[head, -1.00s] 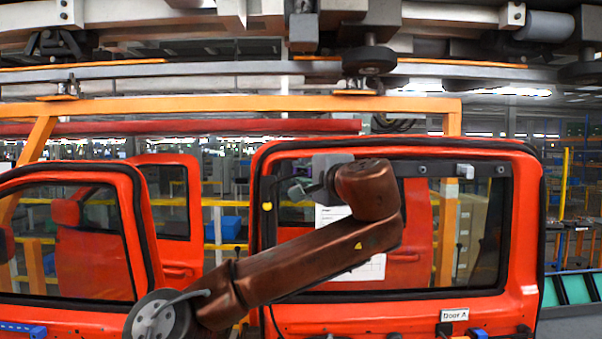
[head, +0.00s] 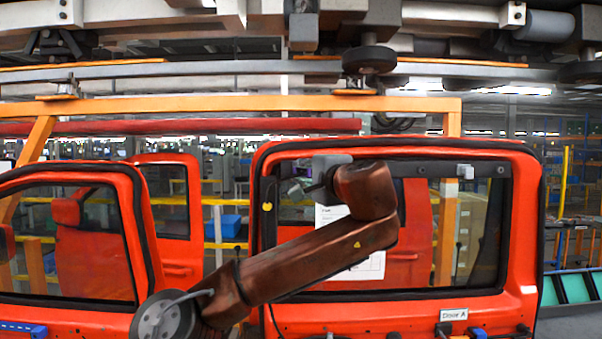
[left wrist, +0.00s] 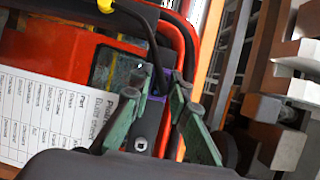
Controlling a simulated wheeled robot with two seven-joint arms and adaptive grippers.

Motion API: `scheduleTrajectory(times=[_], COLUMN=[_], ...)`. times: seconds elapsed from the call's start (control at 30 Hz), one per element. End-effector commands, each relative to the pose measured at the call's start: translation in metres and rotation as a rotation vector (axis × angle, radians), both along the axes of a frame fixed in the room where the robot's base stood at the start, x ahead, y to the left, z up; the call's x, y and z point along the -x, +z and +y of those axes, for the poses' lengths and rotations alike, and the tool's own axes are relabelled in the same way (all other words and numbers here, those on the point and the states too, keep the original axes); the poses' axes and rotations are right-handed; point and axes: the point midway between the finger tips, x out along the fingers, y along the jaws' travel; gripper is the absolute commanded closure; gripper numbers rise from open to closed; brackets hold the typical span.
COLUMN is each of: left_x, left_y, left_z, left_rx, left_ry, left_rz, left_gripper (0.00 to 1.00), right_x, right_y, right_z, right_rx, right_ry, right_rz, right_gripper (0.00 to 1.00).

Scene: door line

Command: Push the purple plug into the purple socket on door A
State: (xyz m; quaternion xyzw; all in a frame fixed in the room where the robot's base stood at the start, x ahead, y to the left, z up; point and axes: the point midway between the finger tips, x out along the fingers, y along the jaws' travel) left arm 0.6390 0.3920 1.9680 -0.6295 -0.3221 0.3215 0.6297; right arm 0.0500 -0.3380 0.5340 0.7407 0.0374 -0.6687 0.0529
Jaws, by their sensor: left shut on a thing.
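Door A (head: 522,225) is the red door frame in front of me in the head view, with its name label (head: 453,315) at lower right. My left gripper (head: 308,191) is at the upper left of its window opening, partly hidden by my wrist. In the left wrist view its green fingers (left wrist: 170,92) are shut on the plug end of a black cable (left wrist: 148,35). A small purple patch (left wrist: 155,98) shows beside the fingertips; I cannot tell whether it is plug or socket. The fingers hide how plug and socket meet. My right gripper is not in view.
A white printed sheet (head: 370,268) hangs in the door's window area, close to my left arm. A yellow piece (head: 267,206) sits on the left window edge. Another red door (head: 148,245) stands at left. An orange rail (head: 240,104) runs above.

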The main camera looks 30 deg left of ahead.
Motion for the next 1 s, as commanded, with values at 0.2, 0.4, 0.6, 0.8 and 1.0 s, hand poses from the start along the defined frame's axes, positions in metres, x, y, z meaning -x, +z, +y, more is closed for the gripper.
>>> scheduleTrajectory(times=[0.2, 0.4, 0.6, 0.8, 1.0], left_x=[0.0006, 0.0007, 0.0006, 0.0004, 0.0035], left_y=[0.0010, 0.0010, 0.0006, 0.0002, 0.0001], left_z=[0.0000, -0.0003, -0.0003, -0.0005, -0.0069], left_rx=[0.000, 0.000, 0.001, 0.000, 0.000], left_ry=[-0.001, 0.000, 0.000, -0.001, -0.003], left_rz=[-0.002, -0.002, -0.001, 0.000, 0.000], left_gripper=[1.00, 0.78, 0.64, 0.63, 0.63], right_x=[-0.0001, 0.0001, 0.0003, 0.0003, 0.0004], right_y=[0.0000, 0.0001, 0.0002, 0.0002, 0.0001], right_z=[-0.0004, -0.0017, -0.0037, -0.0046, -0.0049], right_rx=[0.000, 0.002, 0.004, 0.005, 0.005], right_ry=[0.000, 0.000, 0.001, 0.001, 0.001], right_rz=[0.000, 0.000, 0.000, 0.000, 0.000], right_gripper=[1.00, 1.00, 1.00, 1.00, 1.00])
